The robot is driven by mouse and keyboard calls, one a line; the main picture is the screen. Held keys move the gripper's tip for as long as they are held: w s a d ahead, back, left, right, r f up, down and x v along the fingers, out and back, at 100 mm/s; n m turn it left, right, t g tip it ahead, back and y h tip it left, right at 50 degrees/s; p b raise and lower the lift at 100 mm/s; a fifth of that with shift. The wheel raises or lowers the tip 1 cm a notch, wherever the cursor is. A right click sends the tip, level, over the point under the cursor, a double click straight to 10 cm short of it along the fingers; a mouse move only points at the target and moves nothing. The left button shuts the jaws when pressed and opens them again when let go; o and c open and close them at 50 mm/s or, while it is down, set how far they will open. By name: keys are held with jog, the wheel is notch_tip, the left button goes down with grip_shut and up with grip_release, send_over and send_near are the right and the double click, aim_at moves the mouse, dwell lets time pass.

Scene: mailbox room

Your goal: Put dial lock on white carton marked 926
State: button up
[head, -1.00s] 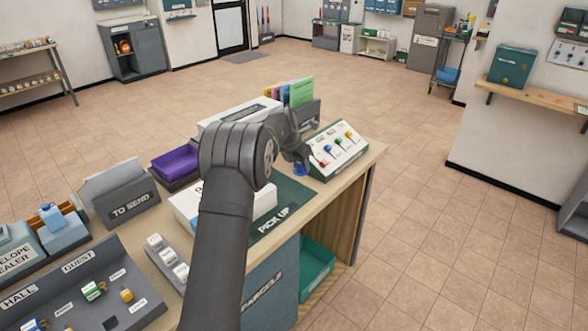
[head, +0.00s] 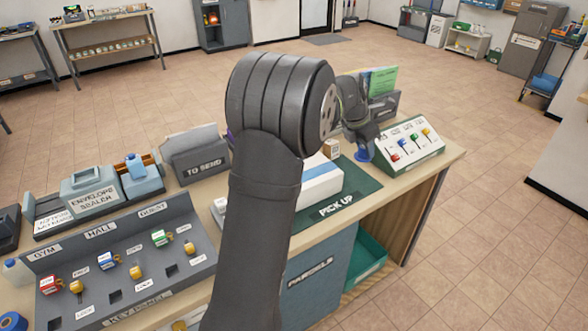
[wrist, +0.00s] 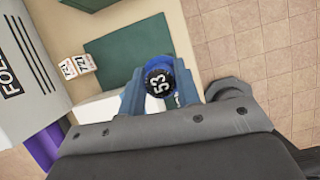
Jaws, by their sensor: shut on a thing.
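My gripper (head: 362,142) is shut on a dial lock, which has a blue body and a black dial marked 53 (wrist: 158,82) in the wrist view. In the head view only a small blue part of the lock (head: 362,155) shows below the fingers. The lock is above the counter, by the right end of the green PICK UP mat (head: 362,182). A white carton with a blue stripe (head: 318,180) sits on the mat, left of my gripper and partly hidden by my arm. I cannot read its number. Its white top (wrist: 103,108) shows in the wrist view behind the gripper.
A TO SEND holder (head: 195,155) and a key panel (head: 125,265) are on the left. The mat's middle is bare in the wrist view.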

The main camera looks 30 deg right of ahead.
jog(key=a+r+m, duration=0.1)
jog(key=a+r, duration=0.3)
jog(key=a, duration=1.1)
jog(key=shift+g, duration=0.3)
jog(key=w+a+f, duration=0.1)
jog(key=w+f, duration=0.1)
jog(key=w, duration=0.1)
jog(key=w+a+f, duration=0.1)
jog(key=w+f, duration=0.1)
jog(key=w, duration=0.2)
jog(key=w+a+f, duration=0.2)
jog(key=w+f, duration=0.1)
jog(key=w, duration=0.1)
jog(key=shift+f, duration=2)
jog(key=shift+f, duration=0.15)
jog(key=o, duration=1)
